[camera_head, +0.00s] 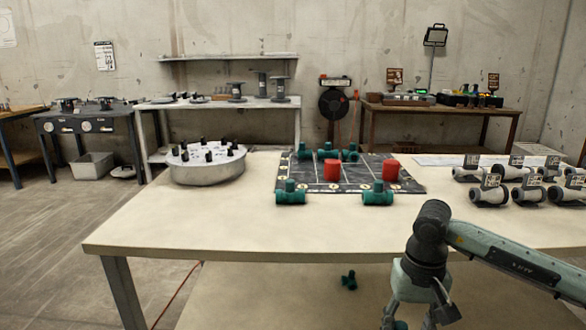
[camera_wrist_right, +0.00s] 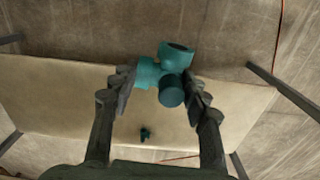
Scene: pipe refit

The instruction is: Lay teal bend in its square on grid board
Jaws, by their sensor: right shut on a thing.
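My right gripper (camera_wrist_right: 165,85) is shut on a teal pipe fitting (camera_wrist_right: 171,92) with several stubby round ends; I cannot tell for sure that it is the bend. In the head view my right gripper (camera_head: 410,318) hangs at the bottom, in front of the table's near edge and below its top, with a bit of the teal fitting (camera_head: 400,325) showing. The dark grid board (camera_head: 355,182) lies on the table with white lines. Teal fittings (camera_head: 290,195) (camera_head: 377,196) (camera_head: 350,153) sit along its front and back edges. My left gripper is not in view.
Two red cylinders (camera_head: 332,170) (camera_head: 390,169) stand on the board. A round grey tray (camera_head: 208,172) with black pegs is left of it; several grey-white fittings (camera_head: 490,194) are at right. Another teal piece (camera_head: 348,281) lies on the beige surface below the table. The front tabletop (camera_head: 240,225) is clear.

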